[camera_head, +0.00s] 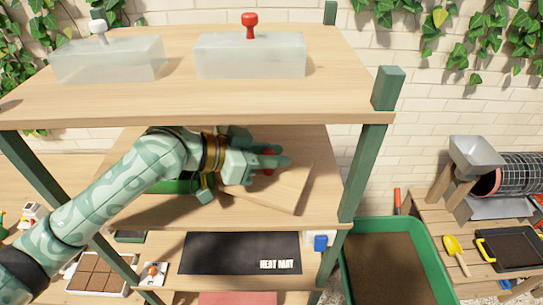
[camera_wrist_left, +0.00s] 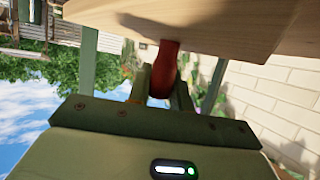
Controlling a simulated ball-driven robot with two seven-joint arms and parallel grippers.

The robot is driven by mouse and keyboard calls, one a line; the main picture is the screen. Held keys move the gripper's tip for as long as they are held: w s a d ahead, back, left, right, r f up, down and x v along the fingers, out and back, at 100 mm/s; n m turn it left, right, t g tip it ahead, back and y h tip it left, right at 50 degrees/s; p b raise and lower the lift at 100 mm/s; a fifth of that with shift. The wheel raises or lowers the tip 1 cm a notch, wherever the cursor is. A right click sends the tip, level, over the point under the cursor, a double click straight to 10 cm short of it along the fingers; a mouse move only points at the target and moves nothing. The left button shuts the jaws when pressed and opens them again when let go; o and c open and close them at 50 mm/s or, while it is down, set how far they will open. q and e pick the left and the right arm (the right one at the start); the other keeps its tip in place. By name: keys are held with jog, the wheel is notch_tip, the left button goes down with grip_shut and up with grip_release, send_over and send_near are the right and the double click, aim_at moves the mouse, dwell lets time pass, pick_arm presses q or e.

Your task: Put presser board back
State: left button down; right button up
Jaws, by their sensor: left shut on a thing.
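The presser board (camera_head: 285,192) is a flat pale wooden board with a red handle. It is at the middle shelf, turned at an angle to the shelf's edges. My left gripper (camera_head: 272,161) reaches in from the left under the top shelf and is shut on the red handle. In the left wrist view the handle (camera_wrist_left: 163,68) stands between the fingers, with the wooden board (camera_wrist_left: 215,22) beyond it. I cannot tell whether the board touches the shelf (camera_head: 318,205). My right gripper is not in view.
The top shelf (camera_head: 180,105) with two clear covers (camera_head: 250,55) hangs over my arm. A green post (camera_head: 360,165) stands right of the board. A green tray (camera_head: 173,187) is partly hidden behind my arm. A black heat mat (camera_head: 215,254) lies below.

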pick_arm(q)
jog(key=shift+w, duration=1.25)
notch_tip(320, 180, down, 3)
jog(key=shift+r+p, duration=0.1)
jog(key=shift+p, duration=0.35)
jog(key=shift+f, duration=0.3)
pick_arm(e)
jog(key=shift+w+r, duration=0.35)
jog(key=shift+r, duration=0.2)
pick_arm(q)
jog(key=shift+f, duration=0.1)
jog(key=c, duration=1.3)
grip_release()
jog(key=shift+o, duration=0.2)
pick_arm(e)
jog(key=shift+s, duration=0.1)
